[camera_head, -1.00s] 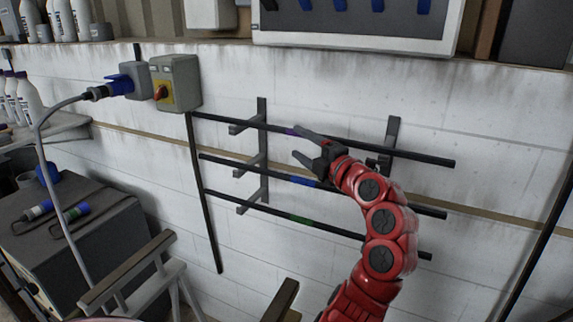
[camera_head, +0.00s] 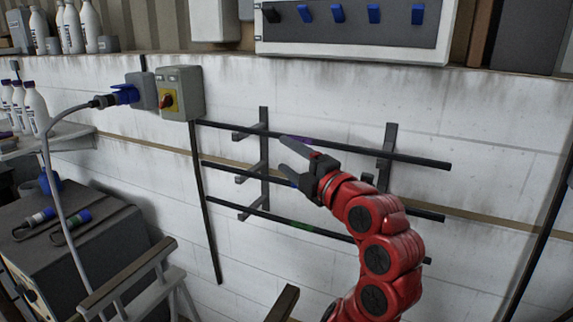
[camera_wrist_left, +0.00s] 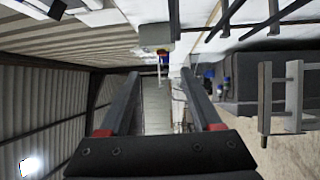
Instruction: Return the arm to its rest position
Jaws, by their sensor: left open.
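My left gripper (camera_head: 284,153), black on a red arm, is in the middle of the head view. It is open, with nothing between its fingers. It overlaps the upper two bars of a wall rack in the picture; a gap to the bars seems likely but I cannot tell its size. In the left wrist view the two fingers (camera_wrist_left: 160,76) are spread, with only distant background between them. The arm hides part of the rack's right side. My right gripper is not in view.
Three black bars (camera_head: 425,162) on brackets (camera_head: 264,190) are on the white wall. A grey switch box (camera_head: 185,84) with a red knob and a blue plug (camera_head: 124,94) are at left.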

